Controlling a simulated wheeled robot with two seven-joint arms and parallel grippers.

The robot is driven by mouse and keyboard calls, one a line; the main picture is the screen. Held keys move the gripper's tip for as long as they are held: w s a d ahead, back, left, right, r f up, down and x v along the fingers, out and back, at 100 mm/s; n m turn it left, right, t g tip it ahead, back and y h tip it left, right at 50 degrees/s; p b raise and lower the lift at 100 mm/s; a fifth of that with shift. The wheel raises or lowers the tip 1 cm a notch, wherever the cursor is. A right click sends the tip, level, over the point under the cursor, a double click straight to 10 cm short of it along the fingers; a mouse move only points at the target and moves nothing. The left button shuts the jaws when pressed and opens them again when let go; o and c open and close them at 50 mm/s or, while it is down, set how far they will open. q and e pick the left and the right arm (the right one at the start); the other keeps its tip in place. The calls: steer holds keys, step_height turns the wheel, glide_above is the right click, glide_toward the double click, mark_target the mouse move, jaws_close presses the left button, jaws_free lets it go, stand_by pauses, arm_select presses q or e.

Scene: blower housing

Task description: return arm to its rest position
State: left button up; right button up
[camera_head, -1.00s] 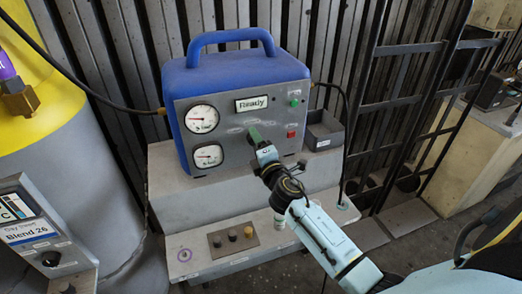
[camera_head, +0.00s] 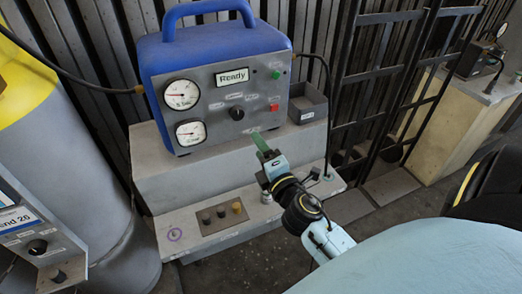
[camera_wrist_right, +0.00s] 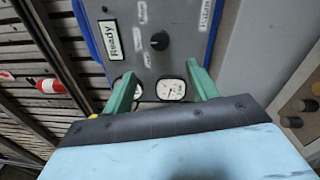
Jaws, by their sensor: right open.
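My right gripper (camera_head: 259,140) is in front of the blue machine (camera_head: 215,50), apart from its grey front panel, in the head view. Its green fingers stand apart with nothing between them in the right wrist view (camera_wrist_right: 160,76). My right arm comes in from the lower right. The machine's display (camera_head: 232,76) reads "Ready". Its black knob (camera_head: 237,114) shows clear of the gripper. My left gripper is not in view.
The machine stands on a stepped grey bench (camera_head: 160,160). A small dark tray (camera_head: 306,103) is beside it. A control plate (camera_head: 219,216) lies on the lower step. A black rack (camera_head: 375,75) is at the right. A large tank (camera_head: 60,140) is at the left.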

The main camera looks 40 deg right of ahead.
stand_by(0.4)
steer(key=s+a+f+m+g+y, duration=0.1)
steer(key=s+f+m+g, duration=0.15)
steer(key=f, duration=0.75)
steer(key=s+a+f+m+g+y, duration=0.1)
steer(key=s+f+m+g, duration=0.15)
steer(key=f, duration=0.85)
steer(key=s+a+f+m+g+y, duration=0.1)
steer(key=s+a+f+m+g, duration=0.2)
steer(key=f, duration=0.7)
steer(key=s+f+m+g, duration=0.2)
steer(key=s+f, duration=0.4)
steer(key=s, duration=0.4)
steer(key=s+f+m+g, duration=0.3)
steer(key=s+f, duration=0.4)
steer(key=s, duration=0.4)
steer(key=s+f+m+g, duration=0.2)
steer(key=s+f+g, duration=0.2)
steer(key=s, duration=0.6)
step_height(320, 180, down, 3)
steer(key=shift+s+r+y, duration=0.2)
steer(key=shift+s+y, duration=0.1)
steer(key=shift+s, duration=0.05)
steer(key=shift+a+m, duration=0.1)
steer(key=shift+m, duration=0.2)
